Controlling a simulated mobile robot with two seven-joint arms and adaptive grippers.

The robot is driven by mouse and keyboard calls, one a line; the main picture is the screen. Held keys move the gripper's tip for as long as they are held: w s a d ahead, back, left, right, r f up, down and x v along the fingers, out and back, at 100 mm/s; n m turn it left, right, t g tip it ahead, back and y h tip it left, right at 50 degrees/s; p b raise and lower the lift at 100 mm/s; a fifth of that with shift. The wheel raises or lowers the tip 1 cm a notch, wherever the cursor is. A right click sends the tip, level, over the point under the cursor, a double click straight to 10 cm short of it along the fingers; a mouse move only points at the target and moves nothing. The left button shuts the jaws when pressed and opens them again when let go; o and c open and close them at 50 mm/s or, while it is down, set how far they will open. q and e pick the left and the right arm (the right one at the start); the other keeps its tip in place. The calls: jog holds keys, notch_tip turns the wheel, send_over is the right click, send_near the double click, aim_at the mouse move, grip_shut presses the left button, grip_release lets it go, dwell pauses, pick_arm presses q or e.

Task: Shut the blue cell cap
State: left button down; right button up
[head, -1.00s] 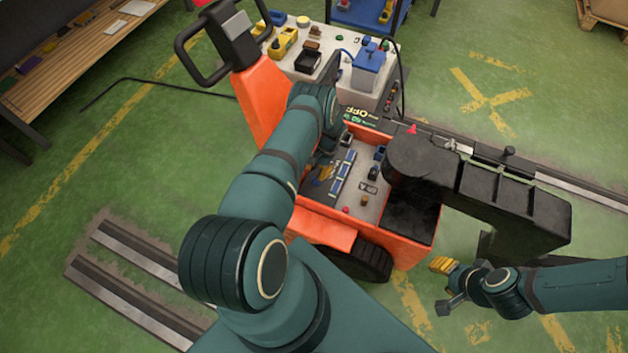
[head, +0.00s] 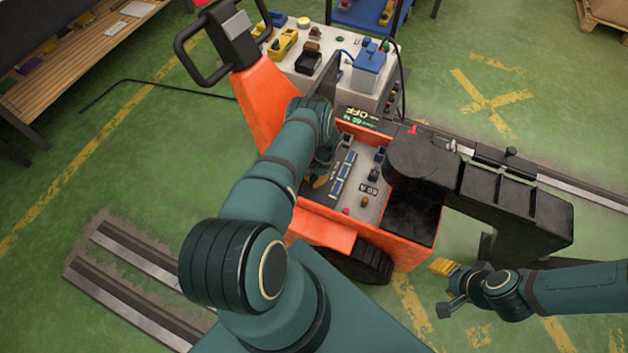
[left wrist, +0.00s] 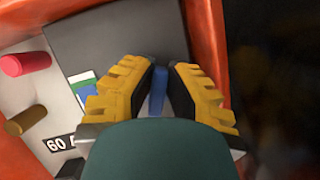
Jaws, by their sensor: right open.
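An orange pallet truck has an open bay (head: 347,218) holding a row of blue-marked cells (head: 343,177). My left gripper (head: 320,181) reaches down into the bay at the left of this row; my arm hides most of it. In the left wrist view, its two yellow ridged fingers (left wrist: 161,75) stand on either side of a narrow blue piece (left wrist: 158,90), which seems to be the blue cap, over a dark grey surface. I cannot tell whether the fingers touch it. My right gripper (head: 441,288) is open and empty, low at the right, away from the truck.
Orange walls rim the bay. In the left wrist view, a red knob (left wrist: 25,63) and a brown knob (left wrist: 25,120) stand left of the fingers. A bulky black housing (head: 480,190) adjoins the bay's right. A cart (head: 325,65) stands behind.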

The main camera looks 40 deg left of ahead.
pick_arm(q)
jog(key=n, duration=0.1)
jog(key=n+h, duration=0.1)
jog(key=n, duration=0.2)
jog(key=shift+d+f+n+h, duration=0.1)
jog(key=shift+d+n+h, duration=0.2)
jog(key=shift+n+h, duration=0.1)
jog(key=c, duration=1.3)
grip_release()
jog(key=shift+o, duration=0.2)
jog(key=v, duration=1.2)
